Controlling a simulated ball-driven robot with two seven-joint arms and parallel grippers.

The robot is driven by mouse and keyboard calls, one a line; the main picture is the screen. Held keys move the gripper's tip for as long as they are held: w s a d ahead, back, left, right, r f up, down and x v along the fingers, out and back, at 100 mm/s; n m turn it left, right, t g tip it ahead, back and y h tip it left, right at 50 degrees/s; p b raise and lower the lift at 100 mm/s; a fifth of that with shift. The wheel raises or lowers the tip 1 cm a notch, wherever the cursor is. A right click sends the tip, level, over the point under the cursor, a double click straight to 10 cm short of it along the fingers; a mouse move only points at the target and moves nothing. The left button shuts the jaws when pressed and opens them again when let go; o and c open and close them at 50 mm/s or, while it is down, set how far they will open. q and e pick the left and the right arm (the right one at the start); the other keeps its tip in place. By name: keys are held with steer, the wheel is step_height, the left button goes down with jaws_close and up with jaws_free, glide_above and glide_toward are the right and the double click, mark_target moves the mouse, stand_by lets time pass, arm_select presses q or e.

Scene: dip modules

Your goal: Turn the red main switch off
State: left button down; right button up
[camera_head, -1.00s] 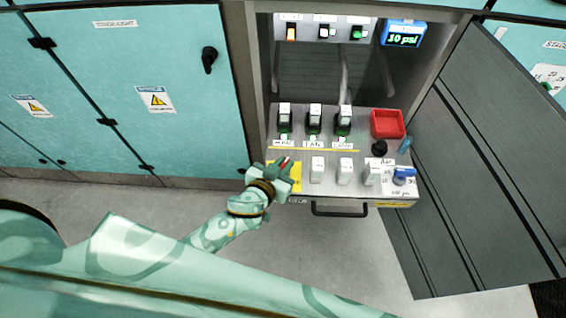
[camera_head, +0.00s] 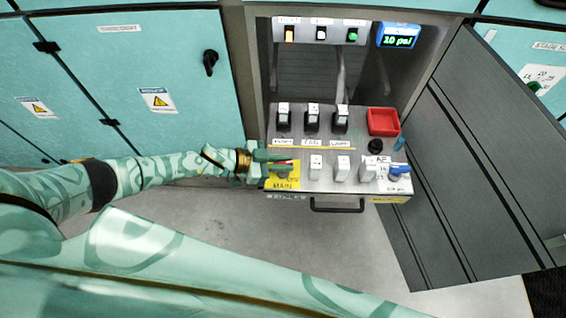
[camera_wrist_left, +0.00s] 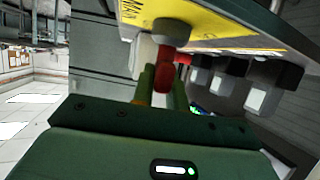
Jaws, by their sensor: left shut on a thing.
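The red main switch (camera_head: 282,162) is on the yellow plate marked MAIN (camera_head: 287,184) at the front left corner of the sloping panel. My left gripper (camera_head: 276,161) comes in level from the left and is shut on the switch's red handle, which lies roughly sideways between the fingers. In the left wrist view the red switch (camera_wrist_left: 172,32) shows against the yellow plate, with the green fingers (camera_wrist_left: 162,88) around its handle. The fingers hide part of the handle. My right gripper is not in view.
Several white-capped switches (camera_head: 315,166) stand right of the main switch, with more (camera_head: 312,117) behind. A red tray (camera_head: 383,122), black knob (camera_head: 375,146) and blue valve handle (camera_head: 399,173) are at the right. A black drawer handle (camera_head: 338,206) juts out below. An open grey door (camera_head: 470,160) stands right.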

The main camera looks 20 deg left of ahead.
arm_select(q)
steer(key=shift+f+m+g+h+b, duration=0.1)
steer(key=shift+m+g+h+b, duration=0.5)
steer(key=shift+m+g, duration=0.5)
steer(key=shift+s, duration=0.1)
steer(key=c, duration=1.4)
jaws_free()
steer(key=shift+d, duration=0.1)
steer(key=p+v, duration=0.1)
steer(key=v, duration=1.5)
steer(key=shift+w+a+p, duration=0.2)
steer(key=shift+w+p, duration=0.1)
steer(key=shift+p, duration=0.05)
steer(key=shift+m+g, duration=0.3)
